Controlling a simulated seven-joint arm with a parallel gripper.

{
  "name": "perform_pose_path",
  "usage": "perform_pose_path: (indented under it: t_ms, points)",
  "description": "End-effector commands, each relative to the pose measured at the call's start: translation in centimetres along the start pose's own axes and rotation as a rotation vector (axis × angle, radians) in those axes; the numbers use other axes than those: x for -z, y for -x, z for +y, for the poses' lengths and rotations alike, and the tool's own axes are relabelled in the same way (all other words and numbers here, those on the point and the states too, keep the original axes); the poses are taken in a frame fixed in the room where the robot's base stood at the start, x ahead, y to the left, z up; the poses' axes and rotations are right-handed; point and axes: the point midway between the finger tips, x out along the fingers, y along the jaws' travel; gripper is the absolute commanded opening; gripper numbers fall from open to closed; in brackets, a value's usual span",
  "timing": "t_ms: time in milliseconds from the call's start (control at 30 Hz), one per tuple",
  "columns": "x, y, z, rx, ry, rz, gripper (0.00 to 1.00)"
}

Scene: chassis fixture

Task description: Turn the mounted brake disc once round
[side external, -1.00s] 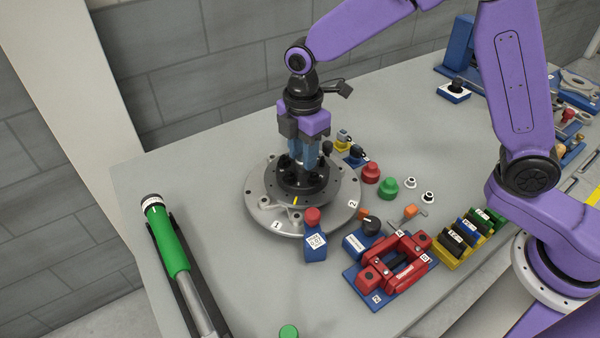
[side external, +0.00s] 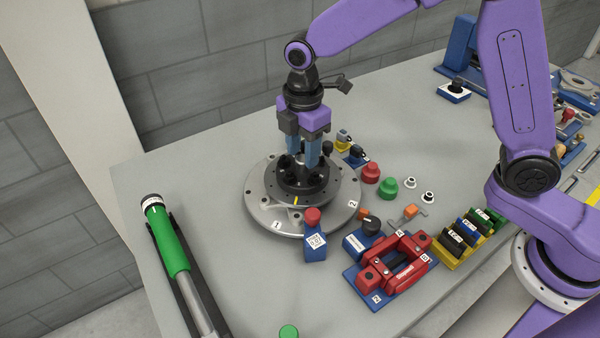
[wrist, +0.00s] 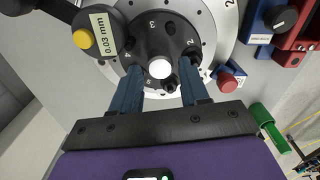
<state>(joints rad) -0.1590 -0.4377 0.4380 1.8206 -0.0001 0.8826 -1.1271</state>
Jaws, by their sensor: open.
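The mounted brake disc (side external: 278,196) is a dark round plate with a raised black hub and a short yellow mark on its near edge. It sits on a silver round base (side external: 262,213). In the wrist view the hub (wrist: 152,42) shows numbers, studs and a bright white centre. My gripper (side external: 306,162) points straight down over the hub. Its blue fingers are apart, one on each side of the centre, as the wrist view (wrist: 158,72) also shows. Whether the fingertips touch the hub or studs cannot be told. The fingers hide part of the hub.
A black gauge labelled 0.03 mm (wrist: 97,30) stands close beside the disc. A red knob on a blue block (side external: 315,245) stands at the base's near edge. Red and green knobs (side external: 388,188) and a red fixture (side external: 395,270) lie right. A green-handled tool (side external: 168,240) lies left.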

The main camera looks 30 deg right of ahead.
Motion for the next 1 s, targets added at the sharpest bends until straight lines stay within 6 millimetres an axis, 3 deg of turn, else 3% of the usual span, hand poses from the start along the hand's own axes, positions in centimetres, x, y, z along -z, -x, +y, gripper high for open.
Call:
perform_pose_path:
  t_ms: [700,1000]
  points:
    - [0.0,4.9,0.0,-0.001,0.001,0.001,0.45]
    - [0.0,5.2,0.0,0.0,0.0,0.0,0.45]
